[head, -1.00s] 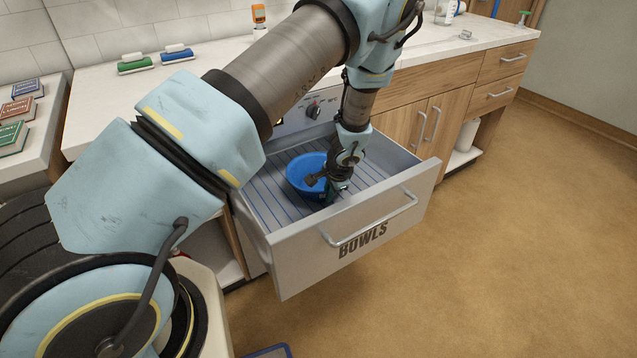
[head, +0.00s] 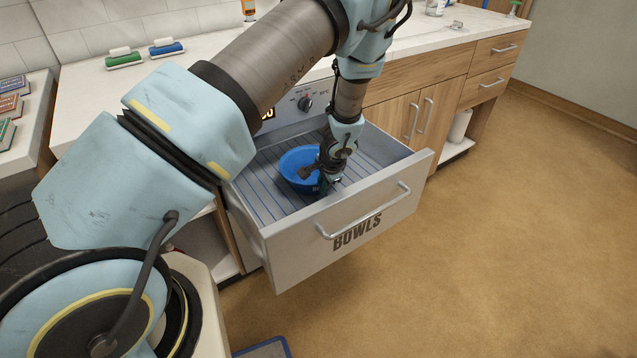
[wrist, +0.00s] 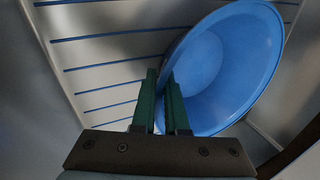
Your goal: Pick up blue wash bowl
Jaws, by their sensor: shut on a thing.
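The blue wash bowl (head: 297,160) is inside the open drawer marked BOWLS (head: 370,240). My gripper (head: 328,184) reaches down into the drawer at the bowl's right side in the head view. In the wrist view the bowl (wrist: 235,60) fills the upper right, with its hollow side showing. My gripper's green fingers (wrist: 165,100) are close together at the bowl's near left rim, shut on it. In the head view my gripper hides part of the bowl. I cannot tell whether the bowl touches the drawer floor.
Wooden cabinets (head: 420,95) stand to the right. The floor (head: 520,220) at the right is clear.

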